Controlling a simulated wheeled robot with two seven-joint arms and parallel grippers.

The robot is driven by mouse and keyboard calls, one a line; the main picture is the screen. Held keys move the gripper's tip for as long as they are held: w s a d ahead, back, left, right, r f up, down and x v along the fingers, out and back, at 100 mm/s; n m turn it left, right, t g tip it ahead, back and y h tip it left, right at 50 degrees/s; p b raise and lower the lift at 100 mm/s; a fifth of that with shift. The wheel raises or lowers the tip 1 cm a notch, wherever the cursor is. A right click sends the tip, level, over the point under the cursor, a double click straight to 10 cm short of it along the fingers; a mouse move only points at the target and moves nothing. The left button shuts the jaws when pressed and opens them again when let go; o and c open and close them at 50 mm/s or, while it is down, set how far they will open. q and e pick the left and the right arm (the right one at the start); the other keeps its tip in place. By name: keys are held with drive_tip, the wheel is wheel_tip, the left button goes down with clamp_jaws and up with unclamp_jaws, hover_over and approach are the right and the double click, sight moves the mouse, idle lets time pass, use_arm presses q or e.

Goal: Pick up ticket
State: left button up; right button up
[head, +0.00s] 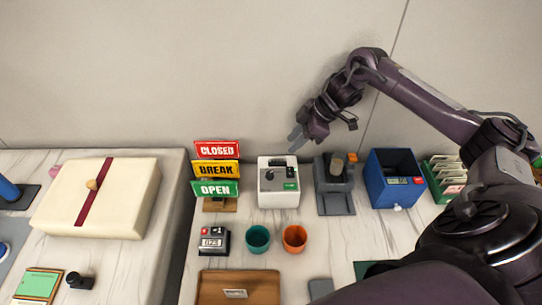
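I cannot pick out the ticket with certainty. A white box-like machine (278,195) stands on the counter in the middle, with a dark knob on top and small green pieces on its top right and front. Several pale cards (448,172) stand in a green rack (437,189) at the right, partly behind my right arm. My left gripper is not in view.
Stacked CLOSED, BREAK and OPEN signs (217,170) stand left of the machine. A grey device (334,196) and blue box (391,187) are to its right. A counter (212,243), teal cup (257,239), orange cup (294,239) and brown tray (238,283) are in front. A cream box (125,205) is left.

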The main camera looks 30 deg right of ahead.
sight(277, 158)
drive_tip(key=shift+a+f+p, duration=0.3)
drive_tip(key=shift+a+f, duration=0.2)
drive_tip(key=shift+f, duration=0.15)
drive_tip(key=x, duration=0.2)
drive_tip(key=p+x, duration=0.1)
drive_tip(key=x, duration=0.1)
drive_tip(key=shift+w+d, duration=0.25)
drive_tip(key=shift+w, duration=0.15)
drive_tip(key=shift+w+a+f, duration=0.15)
drive_tip(key=shift+a+f, duration=0.05)
drive_tip(key=shift+f, duration=0.2)
clamp_jaws()
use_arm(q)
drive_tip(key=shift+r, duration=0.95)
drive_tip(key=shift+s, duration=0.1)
